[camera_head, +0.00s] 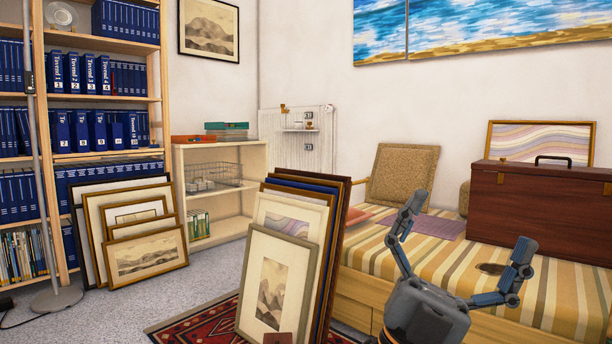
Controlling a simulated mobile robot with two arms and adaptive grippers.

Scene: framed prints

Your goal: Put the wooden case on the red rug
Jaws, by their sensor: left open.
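The wooden case (535,211) is a dark reddish-brown box with a black top handle and brass-coloured fittings. It rests on the striped daybed (440,257) at the right, and its right end runs out of the picture. The red rug (205,325) is patterned and lies on the floor at the lower middle, partly hidden by leaning framed prints. My left gripper (463,240) is open and empty, raised in front of the daybed with its fingers spread wide. It is apart from the case, to its lower left. My right gripper is not in view.
Framed prints (277,282) lean in a stack on the rug. More frames (145,258) lean against the bookshelf (107,158) at the left. A low shelf (239,222) stands in the corner. Grey floor (110,318) is clear at the lower left.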

